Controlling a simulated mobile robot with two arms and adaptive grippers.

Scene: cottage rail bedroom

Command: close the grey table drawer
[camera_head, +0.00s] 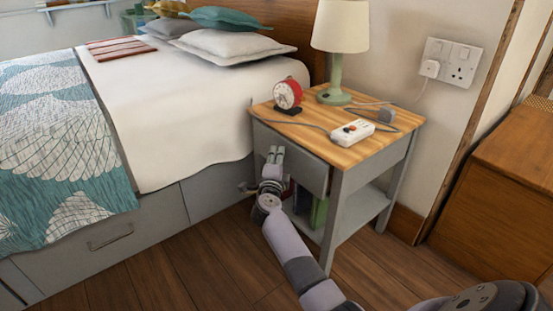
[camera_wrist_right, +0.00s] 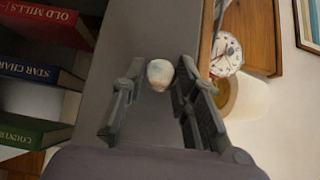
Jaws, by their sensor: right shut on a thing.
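The grey table (camera_head: 340,192) with a wooden top stands right of the bed. Its grey drawer front (camera_head: 309,170) is under the tabletop; how far it stands out is hard to tell. My right gripper (camera_head: 274,155) is at the drawer front, its arm coming up from the bottom of the head view. In the right wrist view, a pale round knob (camera_wrist_right: 159,74) sits between the two fingers of the right gripper (camera_wrist_right: 160,90), against the grey drawer front (camera_wrist_right: 135,45). The gripper is shut on this knob. In the head view the gripper hides the knob. My left gripper is out of view.
A red alarm clock (camera_head: 288,95), a green lamp (camera_head: 338,50) and a white power strip (camera_head: 352,131) are on the tabletop. Books, one of them red (camera_wrist_right: 45,22), stand under the drawer. The bed (camera_head: 165,120) is close on the left; a wooden cabinet (camera_head: 505,185) is right.

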